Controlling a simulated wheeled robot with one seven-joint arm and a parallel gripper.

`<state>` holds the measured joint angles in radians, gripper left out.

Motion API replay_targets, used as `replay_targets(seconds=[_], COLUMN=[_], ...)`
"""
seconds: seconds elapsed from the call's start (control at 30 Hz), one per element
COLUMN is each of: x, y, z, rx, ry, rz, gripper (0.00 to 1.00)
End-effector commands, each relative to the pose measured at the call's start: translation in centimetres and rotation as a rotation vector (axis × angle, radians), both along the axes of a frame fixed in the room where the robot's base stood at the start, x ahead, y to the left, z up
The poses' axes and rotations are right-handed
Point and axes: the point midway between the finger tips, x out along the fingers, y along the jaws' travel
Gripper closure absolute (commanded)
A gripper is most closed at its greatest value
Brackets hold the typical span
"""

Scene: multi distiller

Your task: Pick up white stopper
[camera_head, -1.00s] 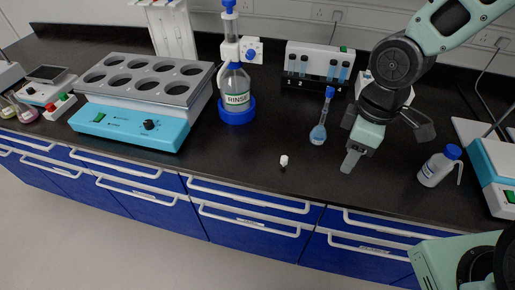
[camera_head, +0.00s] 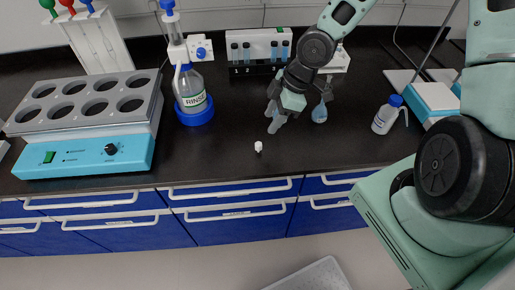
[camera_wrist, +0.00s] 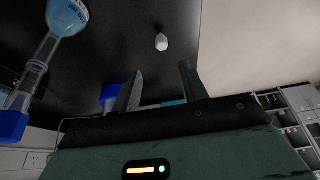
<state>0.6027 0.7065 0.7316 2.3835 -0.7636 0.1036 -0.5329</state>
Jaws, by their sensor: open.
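The white stopper (camera_head: 258,146) is a small white piece on the black bench top, near its front edge. It also shows in the wrist view (camera_wrist: 161,42), beyond my fingertips and roughly between their lines. My gripper (camera_head: 274,122) is above the bench, behind and slightly right of the stopper, apart from it. In the wrist view its two fingers (camera_wrist: 158,82) are spread with nothing between them.
The bench around the stopper is clear.

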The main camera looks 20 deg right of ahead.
Motion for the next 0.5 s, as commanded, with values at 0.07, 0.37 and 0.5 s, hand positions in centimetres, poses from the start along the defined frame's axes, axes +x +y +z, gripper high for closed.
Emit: replay_targets(seconds=[0.07,0.37,0.5], x=[0.1,0.5,0.6], y=[0.6,2.0,2.2], z=[-1.6,-5.1,-5.6], rx=[0.0,0.0,-0.001], ry=[0.002,0.001,0.001], rz=[0.004,0.002,0.0], gripper=[0.56,0.56,0.56])
